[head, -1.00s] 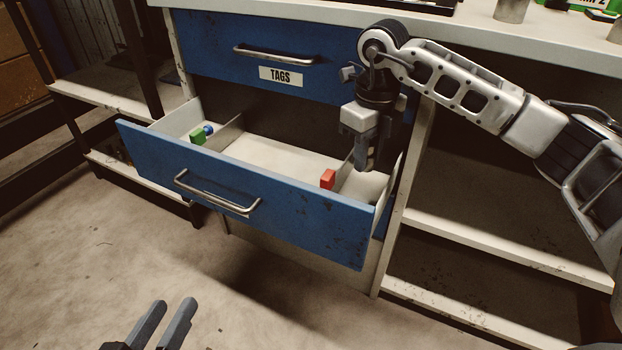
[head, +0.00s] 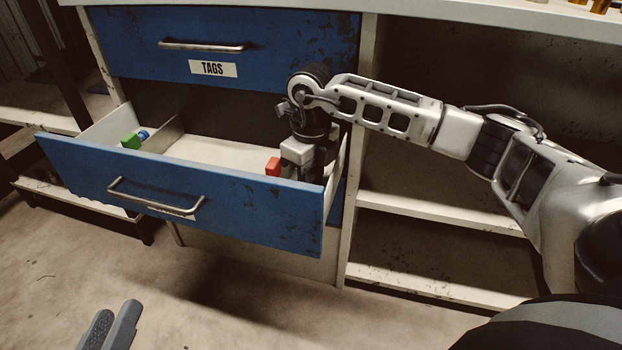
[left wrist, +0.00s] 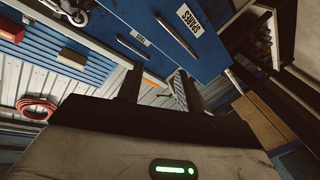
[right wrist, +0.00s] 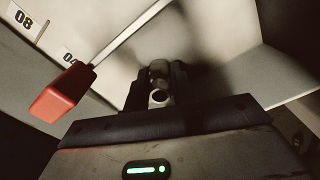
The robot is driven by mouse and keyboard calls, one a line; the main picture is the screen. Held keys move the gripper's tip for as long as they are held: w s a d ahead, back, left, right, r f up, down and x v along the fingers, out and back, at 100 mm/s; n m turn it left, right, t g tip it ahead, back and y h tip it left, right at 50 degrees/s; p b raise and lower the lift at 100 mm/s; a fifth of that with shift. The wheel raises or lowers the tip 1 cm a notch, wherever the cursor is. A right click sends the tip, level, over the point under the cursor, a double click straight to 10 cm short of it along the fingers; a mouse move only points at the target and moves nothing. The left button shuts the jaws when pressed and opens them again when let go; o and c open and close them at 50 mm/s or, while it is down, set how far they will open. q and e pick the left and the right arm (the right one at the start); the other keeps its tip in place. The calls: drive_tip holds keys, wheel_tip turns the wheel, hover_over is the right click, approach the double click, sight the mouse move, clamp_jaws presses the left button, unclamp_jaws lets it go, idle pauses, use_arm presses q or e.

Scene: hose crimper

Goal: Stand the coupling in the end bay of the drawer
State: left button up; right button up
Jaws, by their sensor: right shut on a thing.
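The blue-fronted drawer (head: 240,210) is open in the head view, with a pale interior split by dividers. My right gripper (right wrist: 157,72) is lowered into its right end bay; the drawer front hides its fingertips in the head view. In the right wrist view the fingers are shut on the coupling (right wrist: 158,97), a small grey metal cylinder with a round opening facing the camera. Whether the coupling touches the bay floor cannot be told. My left gripper (head: 116,310) is open and empty, low in front of the drawer and apart from it.
Green (head: 130,141) and blue (head: 143,135) pieces are at the drawer's left. The closed TAGS drawer (head: 270,50) is above. The middle bay (head: 215,152) looks clear.

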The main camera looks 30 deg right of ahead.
drive_tip(key=shift+f, duration=0.15)
drive_tip(key=o, duration=1)
drive_tip(key=shift+r, duration=0.3)
wheel_tip(320, 180, up, 11)
drive_tip(key=p, duration=0.4)
drive_tip(key=shift+f, duration=0.15)
use_arm(q)
drive_tip(key=shift+a+f+m+g+y, duration=0.55)
drive_tip(key=shift+f+m+y, duration=0.25)
drive_tip(key=shift+f+y, duration=0.1)
use_arm(e)
drive_tip(key=shift+r, duration=0.5)
use_arm(q)
drive_tip(key=shift+s, duration=0.15)
